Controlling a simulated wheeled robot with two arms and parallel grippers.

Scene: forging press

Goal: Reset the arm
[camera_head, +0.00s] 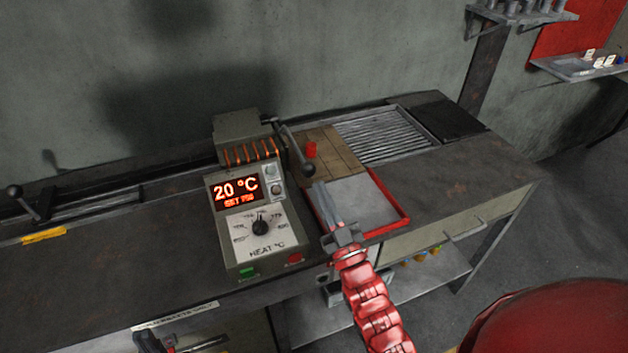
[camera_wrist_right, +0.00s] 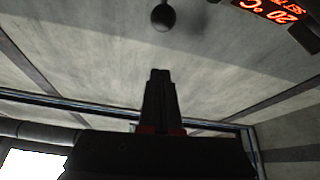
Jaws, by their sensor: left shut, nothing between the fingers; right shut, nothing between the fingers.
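My right gripper (camera_head: 320,186), on a red arm from the bottom right, is shut and empty above the left side of the red-rimmed tray (camera_head: 390,190). Its fingers point up and away in the head view. In the right wrist view its closed fingers (camera_wrist_right: 160,75) point toward a dark ball knob (camera_wrist_right: 163,17), with a gap in the picture. That knob (camera_head: 307,170) ends the lever beside the heater unit (camera_head: 248,220). My left gripper (camera_head: 212,342) shows only partly at the bottom left edge, low in front of the bench; it looks shut and empty.
The heater display (camera_head: 237,190) reads 20 °C. A red cylinder (camera_head: 311,149) stands on a wooden board (camera_head: 340,160) behind the tray. A ribbed grate (camera_head: 385,135) lies to its right. Another ball-ended lever (camera_head: 15,191) is at far left. The bench's right end (camera_head: 480,180) is clear.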

